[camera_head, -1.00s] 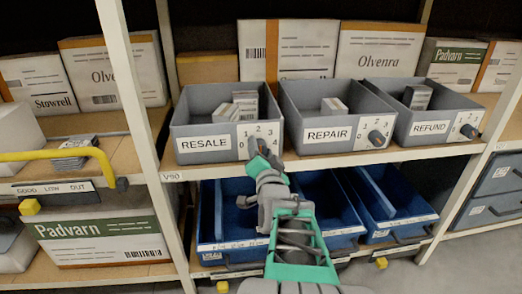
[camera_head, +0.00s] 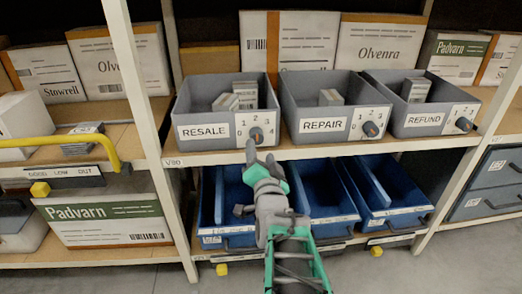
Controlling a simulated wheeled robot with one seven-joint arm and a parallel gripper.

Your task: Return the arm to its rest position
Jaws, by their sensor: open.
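My gripper (camera_head: 251,150) is at the end of my grey and green arm, in the middle of the head view. Its tip is just below the dial (camera_head: 257,135) on the front of the RESALE bin (camera_head: 203,132). The jaws are small here and I see nothing held in them. The arm reaches up from the bottom edge, in front of the blue bins on the lower shelf. I cannot tell whether the gripper touches the shelf edge behind it.
The REPAIR bin (camera_head: 322,126) and REFUND bin (camera_head: 424,119) stand to the right, each holding small boxes. Blue bins (camera_head: 332,222) sit below. A yellow rail (camera_head: 70,141) juts out at left. Rack uprights (camera_head: 147,130) flank the bay. Floor shows at lower right.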

